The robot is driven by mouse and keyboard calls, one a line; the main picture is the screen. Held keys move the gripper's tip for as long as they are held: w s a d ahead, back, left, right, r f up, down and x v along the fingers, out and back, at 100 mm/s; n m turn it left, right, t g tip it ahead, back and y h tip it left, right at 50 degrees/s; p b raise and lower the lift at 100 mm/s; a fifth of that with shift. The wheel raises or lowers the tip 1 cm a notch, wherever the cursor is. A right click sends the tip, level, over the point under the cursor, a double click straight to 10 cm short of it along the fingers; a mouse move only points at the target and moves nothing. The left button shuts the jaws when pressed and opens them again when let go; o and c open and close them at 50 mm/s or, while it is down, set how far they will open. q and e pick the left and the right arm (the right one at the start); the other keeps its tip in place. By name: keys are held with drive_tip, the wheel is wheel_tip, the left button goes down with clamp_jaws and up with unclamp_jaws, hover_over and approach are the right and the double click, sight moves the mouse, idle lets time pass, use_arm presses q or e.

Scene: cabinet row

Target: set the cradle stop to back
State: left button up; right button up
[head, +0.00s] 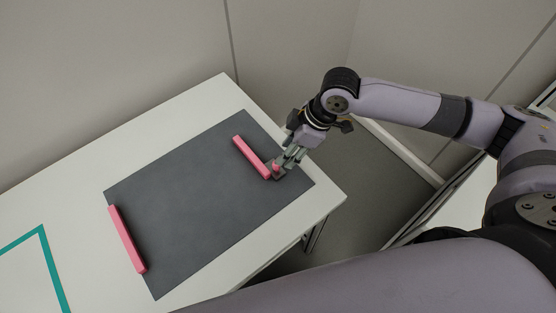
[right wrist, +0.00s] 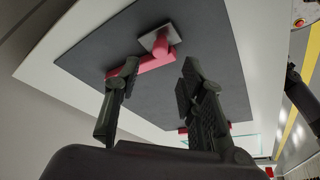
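A dark grey board (head: 190,205) lies on the white table. A pink bar (head: 250,155) lies near its right end, and another pink bar (head: 127,240) lies along its left edge. A small grey plate (head: 281,175) with a pink knob (head: 276,168) sits at the lower end of the right bar. My right gripper (head: 285,160) is over the plate and knob. In the right wrist view its fingers (right wrist: 160,66) are apart with nothing between them; the plate (right wrist: 150,40) and knob (right wrist: 160,46) show beyond. I cannot tell whether a finger touches the bar. My left gripper is out of view.
The white table (head: 200,106) has bare room around the board. A teal line (head: 50,262) marks its left part. Wall panels (head: 120,60) stand behind the table. A red round button (right wrist: 299,22) shows at the far right of the right wrist view.

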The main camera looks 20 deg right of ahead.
drive_tip(key=x, duration=0.6)
drive_tip(key=shift+w+a+f, duration=0.1)
drive_tip(key=shift+a+f, duration=0.05)
drive_tip(key=shift+f, duration=0.15)
clamp_jaws()
idle(0.5)
